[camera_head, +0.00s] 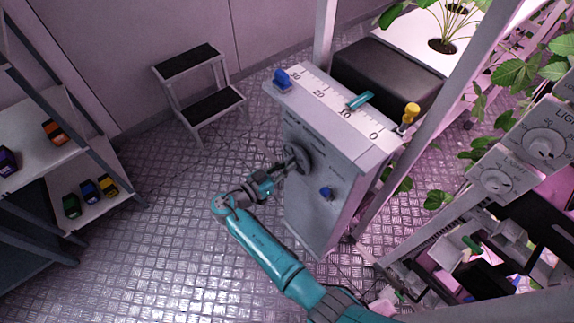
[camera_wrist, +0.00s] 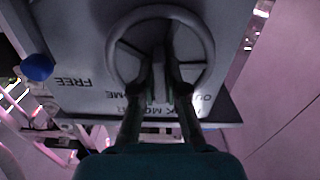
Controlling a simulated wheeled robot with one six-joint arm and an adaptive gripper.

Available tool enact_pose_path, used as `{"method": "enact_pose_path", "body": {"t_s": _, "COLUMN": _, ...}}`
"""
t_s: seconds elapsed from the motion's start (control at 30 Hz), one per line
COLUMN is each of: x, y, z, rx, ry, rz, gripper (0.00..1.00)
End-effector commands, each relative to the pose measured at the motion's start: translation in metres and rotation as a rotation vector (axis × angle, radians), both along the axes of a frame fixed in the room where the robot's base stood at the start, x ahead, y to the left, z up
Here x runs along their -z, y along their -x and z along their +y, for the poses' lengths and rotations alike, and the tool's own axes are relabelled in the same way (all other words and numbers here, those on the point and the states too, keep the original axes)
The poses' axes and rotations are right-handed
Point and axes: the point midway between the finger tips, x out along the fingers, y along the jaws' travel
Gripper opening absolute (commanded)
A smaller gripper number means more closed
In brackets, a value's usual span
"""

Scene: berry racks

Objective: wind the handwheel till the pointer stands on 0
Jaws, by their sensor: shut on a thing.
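The grey cabinet (camera_head: 335,165) carries a white scale (camera_head: 337,104) on top, numbered 30, 20, 10 and 0 from left to right. A teal pointer (camera_head: 360,100) stands close to the 10, well left of the 0. The grey handwheel (camera_head: 297,158) is on the cabinet's front face, partly covered by my arm. In the wrist view, the handwheel (camera_wrist: 113,52) shows its round rim and spokes. My gripper (camera_wrist: 160,92) is shut on a grey upright part of the wheel inside the rim; I cannot tell if that is a spoke or a handle.
A blue knob (camera_head: 326,193) sits on the front face, by the word FREE in the wrist view. A step stool (camera_head: 201,101) is behind left. Floor in front is clear.

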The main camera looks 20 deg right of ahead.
Motion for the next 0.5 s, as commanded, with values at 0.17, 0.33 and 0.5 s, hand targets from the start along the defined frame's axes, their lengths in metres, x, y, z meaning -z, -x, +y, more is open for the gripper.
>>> {"method": "enact_pose_path", "body": {"t_s": 0.17, "x": 0.0019, "y": 0.0002, "z": 0.0004, "rx": 0.000, "ry": -0.052, "rz": -0.153, "gripper": 0.00}}
{"method": "enact_pose_path", "body": {"t_s": 0.33, "x": 0.0018, "y": -0.0003, "z": 0.0006, "rx": 0.000, "ry": -0.096, "rz": -0.289, "gripper": 0.00}}
{"method": "enact_pose_path", "body": {"t_s": 0.5, "x": 0.0018, "y": -0.0007, "z": 0.0007, "rx": 0.000, "ry": -0.132, "rz": -0.400, "gripper": 0.00}}
